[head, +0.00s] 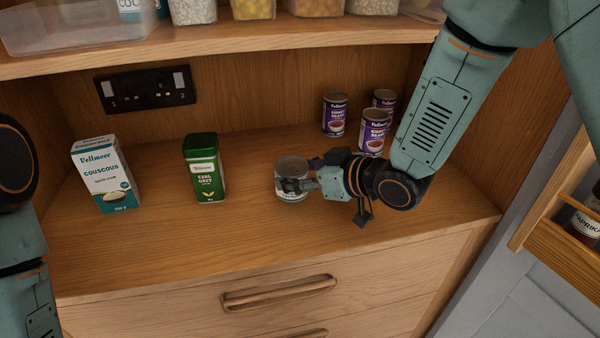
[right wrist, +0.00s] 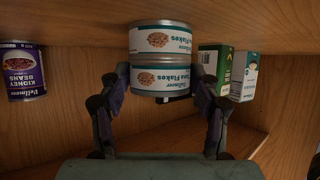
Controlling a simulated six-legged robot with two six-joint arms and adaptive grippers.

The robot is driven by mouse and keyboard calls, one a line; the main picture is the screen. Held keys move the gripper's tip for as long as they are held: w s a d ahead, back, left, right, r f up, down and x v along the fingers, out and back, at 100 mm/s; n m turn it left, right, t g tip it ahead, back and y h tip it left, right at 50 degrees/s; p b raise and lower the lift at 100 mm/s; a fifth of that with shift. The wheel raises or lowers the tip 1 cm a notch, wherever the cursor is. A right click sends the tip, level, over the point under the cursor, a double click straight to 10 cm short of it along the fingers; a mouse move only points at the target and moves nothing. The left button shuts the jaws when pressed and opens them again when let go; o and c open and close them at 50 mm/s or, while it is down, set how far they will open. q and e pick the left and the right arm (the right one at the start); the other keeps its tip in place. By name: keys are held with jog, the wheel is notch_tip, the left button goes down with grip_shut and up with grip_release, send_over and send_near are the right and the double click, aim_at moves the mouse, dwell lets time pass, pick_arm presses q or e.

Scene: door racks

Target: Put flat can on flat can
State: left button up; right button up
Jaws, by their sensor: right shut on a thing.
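Two flat tuna cans stand one above the other on the counter. The lower flat can (right wrist: 160,38) and the upper flat can (right wrist: 161,78) show clearly in the right wrist view, which is upside down. They are lined up, with no clear gap between them. My right gripper (head: 298,185) is shut around the upper flat can (head: 291,167), a finger on each side; its fingers also show in the right wrist view (right wrist: 163,88). In the head view the gripper partly hides the stack. My left arm shows at the left edge, its gripper outside the picture.
Several kidney bean cans (head: 373,132) stand behind my right gripper. A green tin (head: 204,170) and a couscous box (head: 106,176) stand to the left. A shelf (head: 220,42) with containers overhangs the counter. The counter's front is clear.

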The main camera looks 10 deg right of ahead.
jog(key=o, duration=1)
jog(key=shift+s, duration=0.1)
jog(key=shift+o, duration=0.9)
jog(key=shift+w, duration=0.25)
jog(key=shift+s, duration=0.1)
jog(key=shift+s+r, duration=0.1)
jog(key=shift+r, duration=0.15)
jog(key=shift+p, duration=0.3)
